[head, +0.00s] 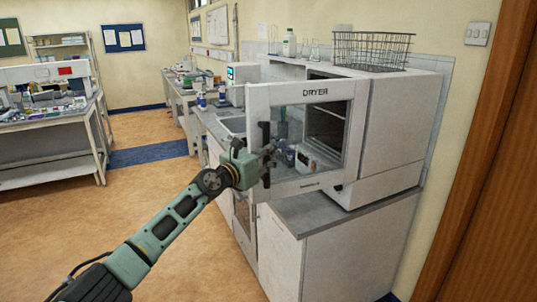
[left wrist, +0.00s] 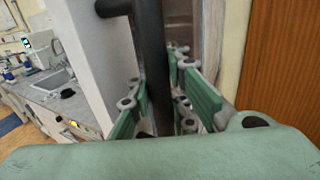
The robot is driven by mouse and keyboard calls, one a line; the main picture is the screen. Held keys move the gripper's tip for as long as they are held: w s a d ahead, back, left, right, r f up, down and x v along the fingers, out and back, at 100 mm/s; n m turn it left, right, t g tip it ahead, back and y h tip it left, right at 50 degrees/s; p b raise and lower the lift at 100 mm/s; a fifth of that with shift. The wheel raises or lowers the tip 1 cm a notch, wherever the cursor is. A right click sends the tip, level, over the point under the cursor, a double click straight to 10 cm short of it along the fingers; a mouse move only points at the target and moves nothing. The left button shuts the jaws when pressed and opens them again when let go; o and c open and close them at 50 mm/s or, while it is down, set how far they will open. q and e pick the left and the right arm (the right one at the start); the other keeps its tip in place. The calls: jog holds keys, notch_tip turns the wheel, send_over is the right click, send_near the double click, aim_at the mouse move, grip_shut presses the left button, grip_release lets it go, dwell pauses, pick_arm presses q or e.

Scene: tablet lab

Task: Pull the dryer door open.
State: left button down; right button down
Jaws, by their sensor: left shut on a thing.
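The white dryer (head: 395,125) stands on a grey-topped cabinet at the right. Its door (head: 356,120), a white frame with a window and the word DRYER, stands partly open, swung out from the body on its right side. A dark gap into the chamber shows above the door. The black upright handle (head: 265,133) is at the door's left edge. My left gripper (head: 263,160) is shut on this handle. In the left wrist view the black bar (left wrist: 152,50) runs between the green fingers (left wrist: 160,112). My right gripper is not in view.
A wire basket (head: 372,50) sits on top of the dryer. Bottles and glassware stand on the shelf behind. The counter (head: 325,208) runs under the door, with a sink and instruments farther back. The floor (head: 150,190) to the left is clear.

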pick_arm(q)
jog(key=c, duration=2.3)
grip_release()
jog(key=shift+w+a+f, duration=0.15)
jog(key=shift+a+f, duration=0.2)
jog(key=shift+a, duration=0.15)
jog(key=o, duration=0.7)
jog(key=shift+s+a+r, duration=0.25)
jog(key=shift+s+a, duration=0.05)
jog(key=shift+a, duration=0.25)
jog(key=shift+c, duration=0.2)
jog(key=shift+d, duration=0.4)
jog(key=v, duration=1.2)
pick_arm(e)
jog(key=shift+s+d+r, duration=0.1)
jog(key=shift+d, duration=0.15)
